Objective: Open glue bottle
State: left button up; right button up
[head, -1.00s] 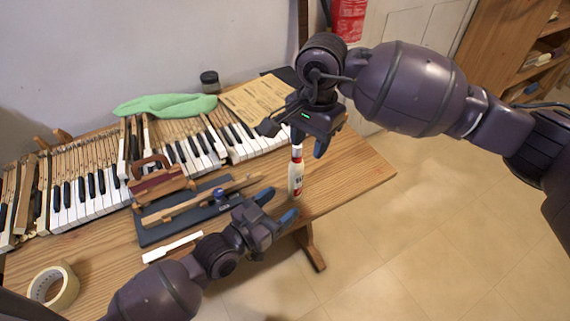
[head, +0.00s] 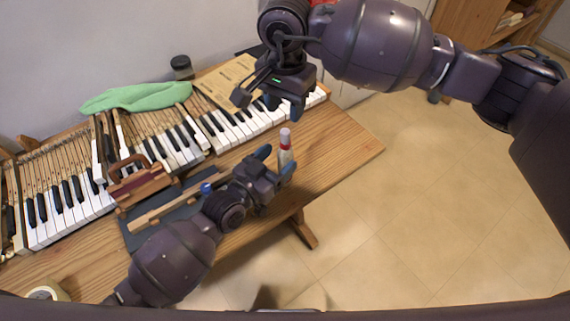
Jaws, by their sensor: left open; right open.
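The glue bottle (head: 286,156) stands upright near the front edge of the wooden table (head: 340,153) in the head view. It is white with red near its neck and a pale top, and its lower part is hidden behind my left gripper. My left gripper (head: 276,160) is open, its two blue-tipped fingers beside the bottle; I cannot tell whether they touch it. My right gripper (head: 270,104) is open and empty above the bottle, pointing down, apart from its top.
Piano keys (head: 70,200) run along the table's back. A green cloth (head: 135,97), a dark jar (head: 181,67) and a wooden-handled tool (head: 135,184) lie to the left. A tape roll (head: 45,293) is at lower left. The table's right end is clear.

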aim_at(290, 148)
pick_arm(q)
jog(key=shift+x, duration=2.4)
grip_shut()
